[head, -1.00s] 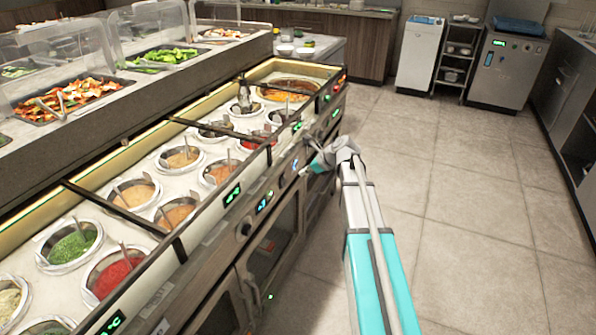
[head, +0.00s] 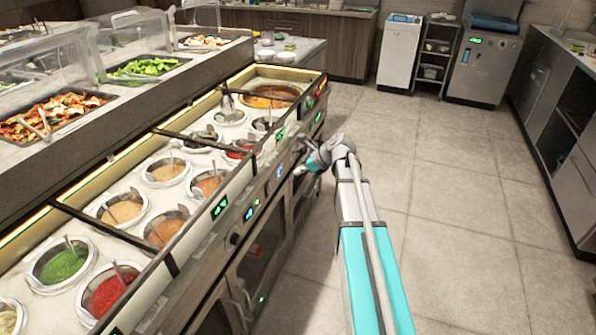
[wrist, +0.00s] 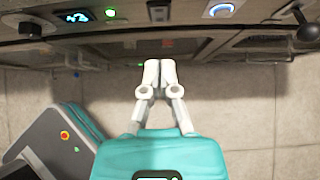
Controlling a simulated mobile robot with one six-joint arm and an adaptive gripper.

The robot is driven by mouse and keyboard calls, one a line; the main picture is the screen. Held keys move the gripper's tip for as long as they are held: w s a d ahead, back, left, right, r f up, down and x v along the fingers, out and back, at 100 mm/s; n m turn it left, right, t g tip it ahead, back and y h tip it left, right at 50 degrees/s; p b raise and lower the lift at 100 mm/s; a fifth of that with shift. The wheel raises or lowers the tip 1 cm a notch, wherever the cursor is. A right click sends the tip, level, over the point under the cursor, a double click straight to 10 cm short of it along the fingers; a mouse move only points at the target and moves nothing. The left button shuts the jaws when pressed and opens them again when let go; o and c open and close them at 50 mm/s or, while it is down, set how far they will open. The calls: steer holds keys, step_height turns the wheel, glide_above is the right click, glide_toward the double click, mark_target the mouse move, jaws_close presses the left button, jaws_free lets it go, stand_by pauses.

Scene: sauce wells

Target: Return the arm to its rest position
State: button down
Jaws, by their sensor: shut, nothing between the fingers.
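My arm (head: 352,205) extends forward over the floor in the head view, to the right of the sauce counter. My gripper (head: 300,170) is at its far end, close to the counter's front panel; its fingers are small there. In the wrist view my gripper (wrist: 160,65) shows two pale fingers brought together with nothing between them. The fingertips are near the counter front (wrist: 180,47) in the picture; I cannot tell whether they touch it.
The counter holds several sauce wells, such as green (head: 62,264) and red (head: 110,292). Its front panel has lit displays and knobs. Tiled floor (head: 450,200) is clear to the right. A steel cabinet (head: 575,180) stands at the far right.

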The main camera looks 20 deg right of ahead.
stand_by(0.3)
steer(key=s+a+f+n+g+h, duration=0.2)
steer(key=s+a+n, duration=0.2)
steer(key=s+n, duration=0.45)
steer(key=s+a+f+n+g+h, duration=0.2)
steer(key=s+a+n+h, duration=0.1)
steer(key=s+n, duration=0.55)
steer(key=s+a+f+n+g+h, duration=0.2)
steer(key=s+a+n, duration=0.2)
steer(key=s+n, duration=0.4)
step_height(320, 180, up, 15)
steer(key=w+n+p, duration=0.1)
steer(key=p, duration=1.4)
steer(key=shift+d+r, duration=0.15)
steer(key=shift+r, duration=0.05)
steer(key=shift+w, duration=0.1)
